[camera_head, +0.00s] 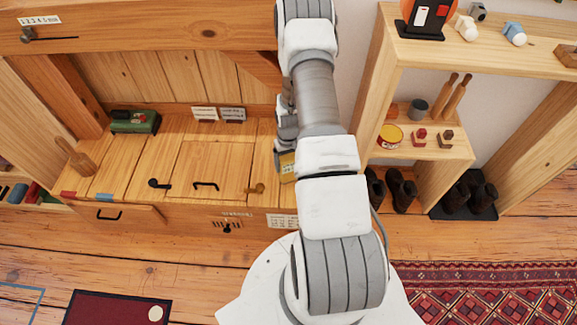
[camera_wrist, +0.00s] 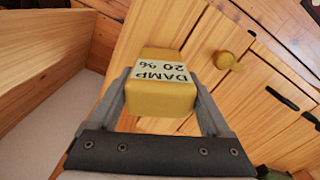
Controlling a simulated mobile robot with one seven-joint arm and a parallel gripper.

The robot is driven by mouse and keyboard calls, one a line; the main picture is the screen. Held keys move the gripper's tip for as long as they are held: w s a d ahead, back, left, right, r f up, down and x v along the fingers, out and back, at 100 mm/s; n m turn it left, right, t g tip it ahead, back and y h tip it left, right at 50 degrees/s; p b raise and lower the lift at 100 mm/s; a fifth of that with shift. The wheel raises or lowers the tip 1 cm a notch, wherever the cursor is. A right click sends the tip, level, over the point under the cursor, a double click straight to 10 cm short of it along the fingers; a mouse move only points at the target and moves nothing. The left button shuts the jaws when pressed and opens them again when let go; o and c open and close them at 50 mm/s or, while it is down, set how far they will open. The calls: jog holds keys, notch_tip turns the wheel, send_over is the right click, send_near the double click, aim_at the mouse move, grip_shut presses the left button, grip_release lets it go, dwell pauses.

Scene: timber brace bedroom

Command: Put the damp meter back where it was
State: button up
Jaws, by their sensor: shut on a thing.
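The damp meter (camera_wrist: 160,95) is a yellow block with a white label reading "DAMP 20 %", upside down in the wrist view. My gripper (camera_wrist: 165,105) is shut on it, one finger on each side. In the head view a bit of the yellow meter (camera_head: 287,166) shows left of my arm, at the right end of the wooden bench (camera_head: 225,160). My arm hides most of the gripper there. I cannot tell whether the meter touches the bench top.
The bench top has a green device (camera_head: 135,121), a wooden paddle (camera_head: 76,157), dark handles and a brass knob (camera_head: 255,188); the knob also shows in the wrist view (camera_wrist: 224,60). Two cards (camera_head: 218,114) stand at the back. A wooden shelf unit (camera_head: 440,150) with small items stands right.

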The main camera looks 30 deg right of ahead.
jog(key=shift+f, duration=0.4)
jog(key=shift+f, duration=0.1)
jog(key=shift+f, duration=0.15)
jog(key=o, duration=1.2)
jog(key=shift+c, duration=0.2)
jog(key=shift+r, duration=0.2)
